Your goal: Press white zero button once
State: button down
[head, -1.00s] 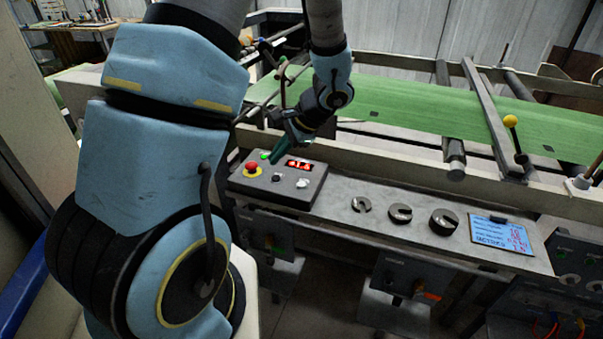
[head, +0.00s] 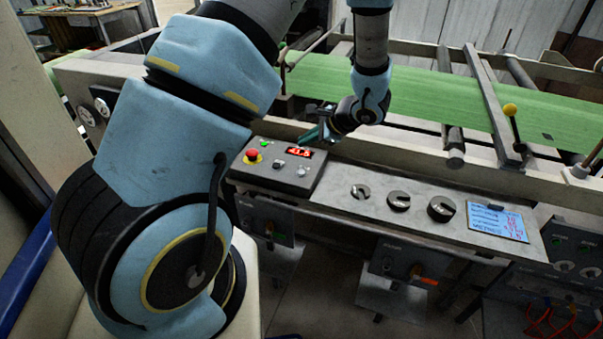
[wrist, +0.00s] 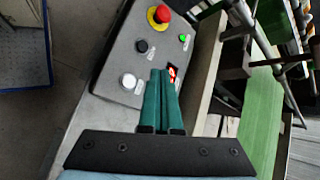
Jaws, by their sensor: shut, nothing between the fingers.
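The white button (head: 301,171) is a small round cap at the front right of the grey control box (head: 262,181). In the wrist view the white button (wrist: 129,81) lies left of the fingers, uncovered. My gripper (head: 304,142) has green fingers and is shut and empty. In the wrist view the fingers (wrist: 162,72) partly cover the display (wrist: 172,74).
The box also has a red mushroom button (head: 252,156) on a yellow ring, a black button (wrist: 142,46) and a green lit button (wrist: 184,38). Three dark knobs (head: 399,201) and a blue-white note (head: 497,222) are on the panel to the right. Green sheet (head: 440,95) runs behind a rail.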

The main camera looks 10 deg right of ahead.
jog(key=b, duration=0.4)
send_over(305, 172)
notch_tip(305, 172, down, 6)
jog(key=shift+s+f, duration=0.1)
jog(key=shift+f, duration=0.05)
jog(key=shift+f+b, duration=0.45)
jog(key=shift+f, duration=0.1)
dwell(1.2)
jog(key=shift+f+b, duration=0.35)
jog(key=shift+b, duration=0.35)
jog(key=shift+f+b, duration=0.45)
jog(key=shift+b, duration=0.05)
dwell(0.5)
jog(key=shift+r, duration=0.1)
jog(key=shift+r+p, duration=0.4)
jog(key=shift+r, duration=0.4)
